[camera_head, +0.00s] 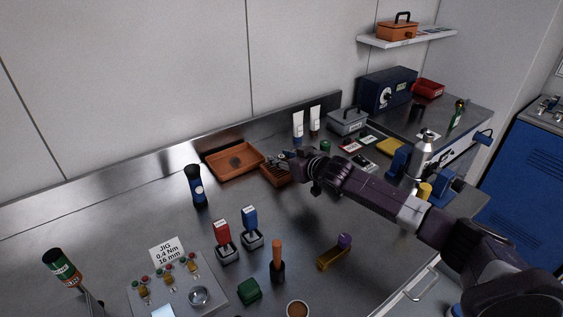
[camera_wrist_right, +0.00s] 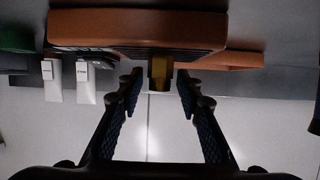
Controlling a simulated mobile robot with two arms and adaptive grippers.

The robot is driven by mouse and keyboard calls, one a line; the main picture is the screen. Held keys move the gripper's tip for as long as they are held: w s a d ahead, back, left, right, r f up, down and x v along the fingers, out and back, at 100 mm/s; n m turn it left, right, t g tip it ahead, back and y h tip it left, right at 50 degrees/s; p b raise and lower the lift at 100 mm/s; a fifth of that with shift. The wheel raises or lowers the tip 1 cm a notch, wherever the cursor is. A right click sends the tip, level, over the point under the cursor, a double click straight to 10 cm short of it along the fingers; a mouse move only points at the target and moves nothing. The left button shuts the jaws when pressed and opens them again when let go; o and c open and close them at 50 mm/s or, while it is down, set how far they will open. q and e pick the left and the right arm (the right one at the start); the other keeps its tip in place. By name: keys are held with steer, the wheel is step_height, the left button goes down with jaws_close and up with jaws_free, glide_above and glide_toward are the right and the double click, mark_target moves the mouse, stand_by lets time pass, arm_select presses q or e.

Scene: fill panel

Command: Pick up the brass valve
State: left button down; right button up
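A yellow, brass-coloured block, which looks like the brass valve (camera_wrist_right: 160,73), shows in the right wrist view against the edge of an orange slotted rack (camera_wrist_right: 130,30). My right gripper (camera_wrist_right: 159,92) is open, with its two blue-padded fingers either side of the brass piece and clear gaps on both sides. In the head view the right gripper (camera_head: 284,160) reaches left over the orange rack (camera_head: 277,175) near the back wall. The valve cannot be made out there behind the gripper. My left gripper is not in view.
An orange tray (camera_head: 220,160) lies left of the rack. Two white tubes (camera_head: 298,128) and a grey box (camera_head: 347,121) stand behind. A dark flashlight (camera_head: 196,187), red stamp (camera_head: 222,235) and blue stamp (camera_head: 251,222) stand in front. The metal bench's left part is mostly clear.

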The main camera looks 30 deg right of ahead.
jaws_close()
